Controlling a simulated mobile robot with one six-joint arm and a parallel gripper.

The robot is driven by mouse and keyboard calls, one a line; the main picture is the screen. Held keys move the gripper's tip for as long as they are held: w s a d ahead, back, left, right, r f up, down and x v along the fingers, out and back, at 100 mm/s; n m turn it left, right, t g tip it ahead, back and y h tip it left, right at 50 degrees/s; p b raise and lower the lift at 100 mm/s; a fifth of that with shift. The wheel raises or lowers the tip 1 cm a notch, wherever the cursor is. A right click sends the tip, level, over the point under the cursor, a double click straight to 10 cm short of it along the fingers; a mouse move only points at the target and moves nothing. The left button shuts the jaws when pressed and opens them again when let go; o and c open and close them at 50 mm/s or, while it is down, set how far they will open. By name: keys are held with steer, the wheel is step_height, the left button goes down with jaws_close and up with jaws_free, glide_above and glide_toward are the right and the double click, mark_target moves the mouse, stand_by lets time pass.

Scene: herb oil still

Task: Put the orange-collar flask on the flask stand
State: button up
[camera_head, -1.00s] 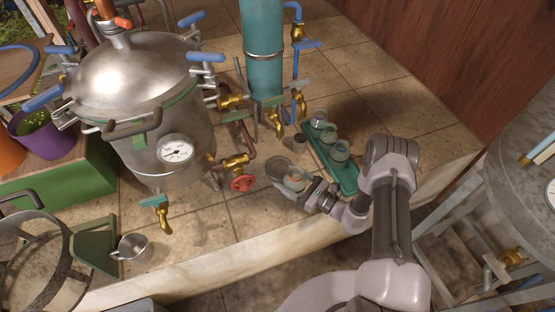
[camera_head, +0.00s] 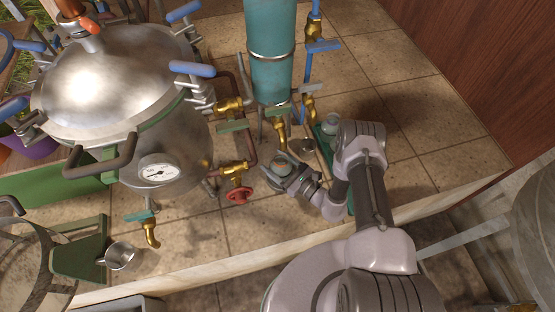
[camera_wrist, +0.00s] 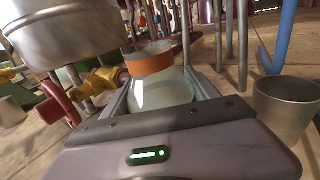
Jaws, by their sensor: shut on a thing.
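The flask is clear glass with an orange collar (camera_wrist: 150,65) and pale contents. In the wrist view it sits upright between the two fingers of my gripper (camera_wrist: 160,100), which is shut on it. In the head view my gripper (camera_head: 279,174) holds the flask (camera_head: 283,163) low over the tiled top, just below a brass tap. I cannot tell whether the flask's base touches anything. The flask stand cannot be made out now; the flask and gripper may hide it.
A small metal cup (camera_wrist: 286,106) stands right of the flask in the wrist view. The green tray (camera_head: 326,150) with flasks is partly behind my arm. The brass tap (camera_head: 281,133), red valve wheel (camera_head: 238,196) and teal column (camera_head: 270,50) stand close by. Tiles in front are clear.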

steer(key=shift+f, duration=0.2)
steer(key=o, duration=1.6)
steer(key=shift+r, duration=0.1)
